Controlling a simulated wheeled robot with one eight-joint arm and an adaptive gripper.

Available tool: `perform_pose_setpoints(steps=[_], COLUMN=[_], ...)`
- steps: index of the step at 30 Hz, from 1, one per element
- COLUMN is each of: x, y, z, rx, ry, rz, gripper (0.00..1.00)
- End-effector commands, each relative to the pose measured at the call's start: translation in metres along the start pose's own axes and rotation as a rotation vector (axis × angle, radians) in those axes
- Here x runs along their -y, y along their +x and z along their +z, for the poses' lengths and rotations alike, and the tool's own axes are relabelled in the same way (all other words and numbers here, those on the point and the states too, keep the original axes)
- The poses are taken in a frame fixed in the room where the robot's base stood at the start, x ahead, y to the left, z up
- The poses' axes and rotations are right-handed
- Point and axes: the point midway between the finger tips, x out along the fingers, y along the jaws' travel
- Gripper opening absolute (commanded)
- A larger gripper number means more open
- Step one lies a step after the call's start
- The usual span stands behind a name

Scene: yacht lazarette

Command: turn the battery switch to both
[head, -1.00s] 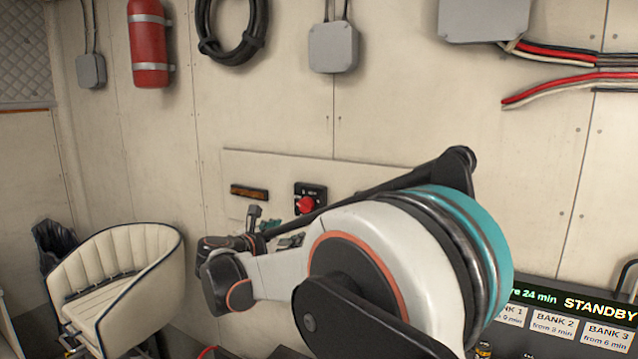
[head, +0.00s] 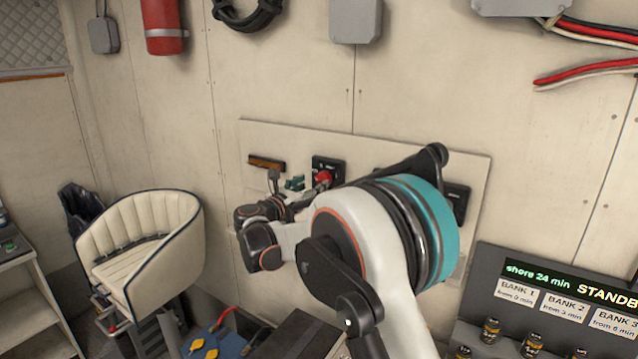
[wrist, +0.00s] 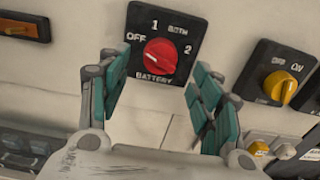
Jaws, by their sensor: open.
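The battery switch is a black square plate (wrist: 186,32) with a round red knob (wrist: 160,56), marked OFF, 1, BOTH and 2, in the wrist view. A small pale mark shows on the knob's upper left; I cannot tell exactly which label it points to. In the head view the knob (head: 323,178) is beside my gripper, partly covered by my arm. My gripper (wrist: 161,88) is open, its teal-padded fingers to the left and right of the knob in the wrist view. Nothing is between the pads, and I see no contact with the knob.
A yellow OFF/ON knob (wrist: 284,87) sits right of the battery switch, near my right finger. An orange-brown strip (head: 267,163) is on the panel's left. A cream seat (head: 140,240) stands at left, and a STANDBY display (head: 560,290) at lower right.

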Motion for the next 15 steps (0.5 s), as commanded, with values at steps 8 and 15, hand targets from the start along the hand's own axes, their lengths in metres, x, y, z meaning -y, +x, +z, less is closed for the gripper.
perform_pose_setpoints(steps=[8, 15], x=[0.000, 0.000], y=[0.038, 0.046], z=[0.000, 0.000], rx=[0.000, 0.000], ry=[0.000, 0.001], rz=[0.000, 0.001], gripper=[0.59, 0.59])
